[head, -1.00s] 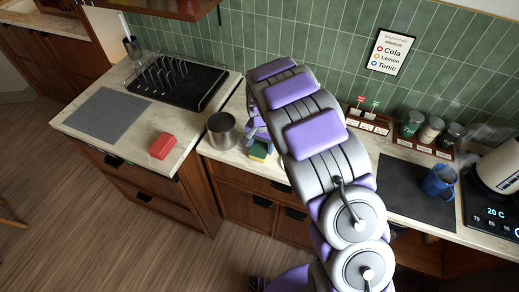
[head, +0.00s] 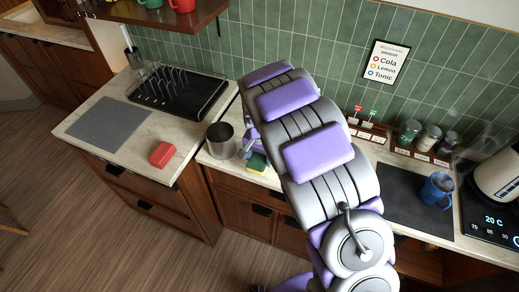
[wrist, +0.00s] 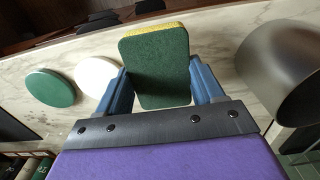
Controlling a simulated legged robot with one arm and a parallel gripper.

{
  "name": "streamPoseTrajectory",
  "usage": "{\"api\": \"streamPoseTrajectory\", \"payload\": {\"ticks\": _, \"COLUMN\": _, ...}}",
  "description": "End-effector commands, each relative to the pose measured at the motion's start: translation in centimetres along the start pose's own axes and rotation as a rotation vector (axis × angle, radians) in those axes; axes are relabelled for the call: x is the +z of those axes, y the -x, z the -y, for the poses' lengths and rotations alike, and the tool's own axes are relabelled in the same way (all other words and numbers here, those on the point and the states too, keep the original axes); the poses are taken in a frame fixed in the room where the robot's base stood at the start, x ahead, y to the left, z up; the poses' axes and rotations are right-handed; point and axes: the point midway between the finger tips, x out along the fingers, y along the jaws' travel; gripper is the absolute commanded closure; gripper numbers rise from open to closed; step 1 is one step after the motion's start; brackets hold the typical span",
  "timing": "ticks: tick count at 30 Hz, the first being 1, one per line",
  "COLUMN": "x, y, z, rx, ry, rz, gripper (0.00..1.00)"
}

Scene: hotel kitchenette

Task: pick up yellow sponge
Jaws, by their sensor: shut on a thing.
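The yellow sponge (wrist: 157,66) has a dark green scouring face and a yellow edge. In the wrist view it stands between the two blue fingers of my gripper (wrist: 160,88), which are shut on its sides. In the head view the sponge (head: 257,162) shows small at the counter's front, just right of a metal pot. My gripper (head: 251,149) is mostly hidden there behind my arm. I cannot tell whether the sponge touches the counter.
A metal pot (head: 220,140) stands close to the left of the sponge; it also shows in the wrist view (wrist: 285,70). Green (wrist: 50,87) and white (wrist: 97,76) round discs lie on the other side. A red block (head: 162,154) lies on the left counter.

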Motion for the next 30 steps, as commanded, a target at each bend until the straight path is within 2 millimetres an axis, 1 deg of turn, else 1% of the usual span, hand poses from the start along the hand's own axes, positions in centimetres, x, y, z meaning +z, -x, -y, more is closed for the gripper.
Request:
{"api": "streamPoseTrajectory", "payload": {"ticks": 1, "x": 1.1, "y": 0.3, "z": -0.2, "rx": 0.002, "ry": 0.002, "rz": 0.000, "gripper": 0.65}}
{"api": "streamPoseTrajectory", "payload": {"ticks": 3, "x": 2.5, "y": 0.4, "z": -0.6, "rx": 0.002, "ry": 0.003, "rz": 0.003, "gripper": 0.65}}
{"api": "streamPoseTrajectory", "payload": {"ticks": 9, "x": 6.4, "y": 0.8, "z": -2.0, "rx": 0.003, "ry": 0.004, "rz": 0.002, "gripper": 0.65}}
{"api": "streamPoseTrajectory", "payload": {"ticks": 15, "x": 9.2, "y": 1.1, "z": -3.2, "rx": -0.002, "ry": 0.003, "rz": 0.003, "gripper": 0.65}}
{"api": "streamPoseTrajectory", "payload": {"ticks": 21, "x": 10.8, "y": 1.1, "z": -3.7, "rx": -0.001, "ry": 0.002, "rz": 0.002, "gripper": 0.65}}
{"api": "streamPoseTrajectory", "payload": {"ticks": 30, "x": 11.3, "y": 1.1, "z": -3.6, "rx": 0.001, "ry": 0.002, "rz": 0.000, "gripper": 0.65}}
